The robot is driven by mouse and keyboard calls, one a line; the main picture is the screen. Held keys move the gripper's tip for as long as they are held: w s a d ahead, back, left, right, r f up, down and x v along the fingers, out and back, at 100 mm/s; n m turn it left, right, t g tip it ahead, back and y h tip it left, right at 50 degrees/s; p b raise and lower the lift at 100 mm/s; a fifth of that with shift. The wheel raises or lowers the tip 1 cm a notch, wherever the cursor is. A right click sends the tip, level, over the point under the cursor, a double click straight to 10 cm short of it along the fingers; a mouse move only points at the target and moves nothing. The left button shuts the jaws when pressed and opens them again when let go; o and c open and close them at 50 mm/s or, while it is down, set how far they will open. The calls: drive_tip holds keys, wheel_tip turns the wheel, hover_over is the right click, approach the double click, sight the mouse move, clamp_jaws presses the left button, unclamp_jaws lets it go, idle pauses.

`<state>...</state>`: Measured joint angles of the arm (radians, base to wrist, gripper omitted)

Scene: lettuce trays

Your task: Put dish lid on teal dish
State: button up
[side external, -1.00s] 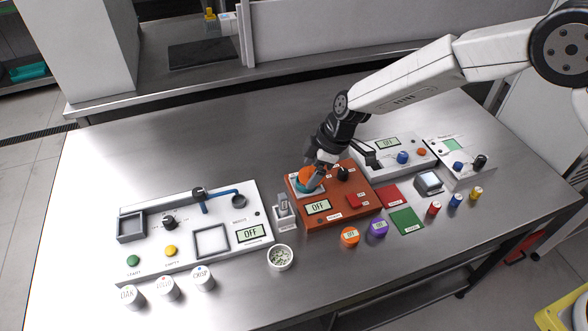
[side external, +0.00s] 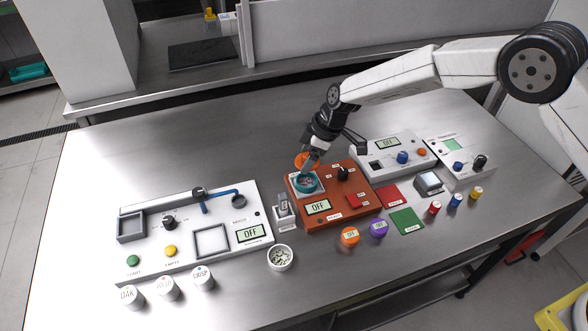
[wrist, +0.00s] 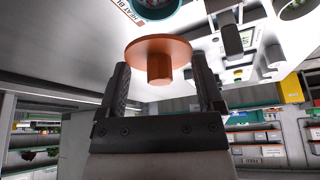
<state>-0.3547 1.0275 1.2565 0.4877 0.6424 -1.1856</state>
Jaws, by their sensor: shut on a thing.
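The dish lid (side external: 302,161) is an orange disc with a knob. My gripper (side external: 311,165) is shut on it. In the wrist view the lid (wrist: 160,54) sits between the fingers (wrist: 160,82), its knob pointing toward my palm. The teal dish (side external: 298,187) stands uncovered on the pale plate of the orange-brown unit, with small pieces inside. The lid is apart from it, above and behind it in the side view, partly hidden by my gripper. Part of the teal dish (wrist: 152,13) shows at the top of the wrist view.
The orange-brown unit (side external: 338,207) has a black knob, a red button and an OFF display. A white panel (side external: 185,245) lies left, more white units (side external: 393,153) right. A bowl of pale bits (side external: 280,258) and orange and purple pucks stand in front. The table behind is clear.

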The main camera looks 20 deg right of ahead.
drive_tip(key=shift+f, duration=2.6)
drive_tip(key=shift+f, duration=0.45)
drive_tip(key=o, duration=1)
drive_tip(key=shift+c, duration=0.2)
drive_tip(key=shift+r, duration=0.15)
drive_tip(key=shift+r, duration=3.6)
drive_tip(key=shift+r, duration=0.15)
wheel_tip(320, 180, up, 9)
